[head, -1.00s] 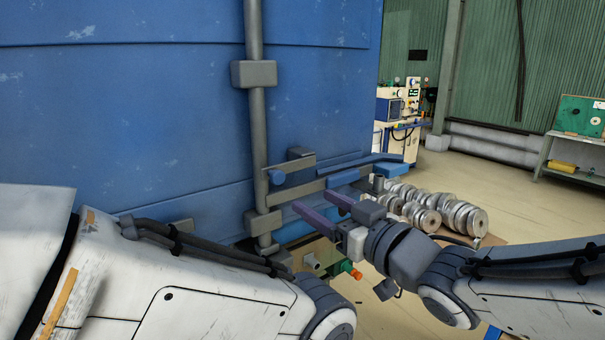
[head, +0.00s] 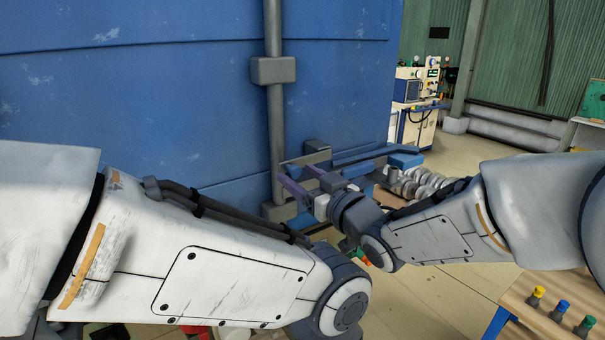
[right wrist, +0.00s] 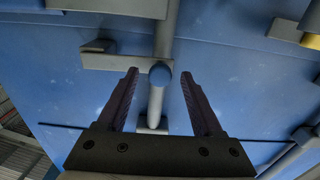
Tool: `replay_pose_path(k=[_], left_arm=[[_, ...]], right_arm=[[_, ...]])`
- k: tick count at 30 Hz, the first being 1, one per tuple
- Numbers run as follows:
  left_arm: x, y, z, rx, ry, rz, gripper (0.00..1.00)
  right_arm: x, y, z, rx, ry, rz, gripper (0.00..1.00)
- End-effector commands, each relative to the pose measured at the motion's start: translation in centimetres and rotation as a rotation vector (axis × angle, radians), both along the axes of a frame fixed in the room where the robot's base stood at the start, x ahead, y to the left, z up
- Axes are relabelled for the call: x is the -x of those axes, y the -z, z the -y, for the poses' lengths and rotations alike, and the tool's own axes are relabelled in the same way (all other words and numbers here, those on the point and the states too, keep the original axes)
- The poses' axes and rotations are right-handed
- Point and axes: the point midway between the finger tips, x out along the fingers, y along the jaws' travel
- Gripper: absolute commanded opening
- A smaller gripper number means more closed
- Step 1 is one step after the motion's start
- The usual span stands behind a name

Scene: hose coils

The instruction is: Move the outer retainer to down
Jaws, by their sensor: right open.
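My right gripper (head: 292,172) is open in front of the blue container door, beside the vertical grey lock rod (head: 274,110). In the right wrist view its two dark purple fingers (right wrist: 158,78) stand on either side of a round blue knob (right wrist: 160,75), with gaps on both sides. The knob lies in front of the rod (right wrist: 157,105) and seems part of the retainer hardware; which piece is the outer retainer I cannot tell for sure. In the head view my gripper hides the knob. My left arm crosses the lower left; its gripper is out of sight.
A grey bracket (head: 318,146) and blue handle bars (head: 378,153) sit right of the rod. Metal coils (head: 420,182) lie on the floor beyond. A wooden table (head: 560,300) with coloured knobs stands at lower right.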

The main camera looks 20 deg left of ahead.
Motion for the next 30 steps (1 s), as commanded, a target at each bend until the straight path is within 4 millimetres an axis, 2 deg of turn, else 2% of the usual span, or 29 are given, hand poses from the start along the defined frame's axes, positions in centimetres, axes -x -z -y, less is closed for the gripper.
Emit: replay_pose_path(k=[3,4,6,9,30], left_arm=[[0.00,0.03,0.00,0.000,0.000,0.000,0.50],[0.00,0.03,0.00,0.000,0.000,0.000,0.50],[0.00,0.03,0.00,0.000,0.000,0.000,0.50],[0.00,0.03,0.00,0.000,0.000,0.000,0.50],[0.00,0.02,0.00,0.000,0.000,0.000,0.50]], right_arm=[[0.01,0.02,0.00,0.000,0.000,0.000,0.67],[0.02,0.02,0.01,0.000,0.000,0.000,0.60],[0.02,0.01,0.01,0.000,0.000,0.000,0.33],[0.02,0.01,0.02,0.000,0.000,0.000,0.00],[0.02,0.02,0.05,0.001,0.000,-0.001,0.00]])
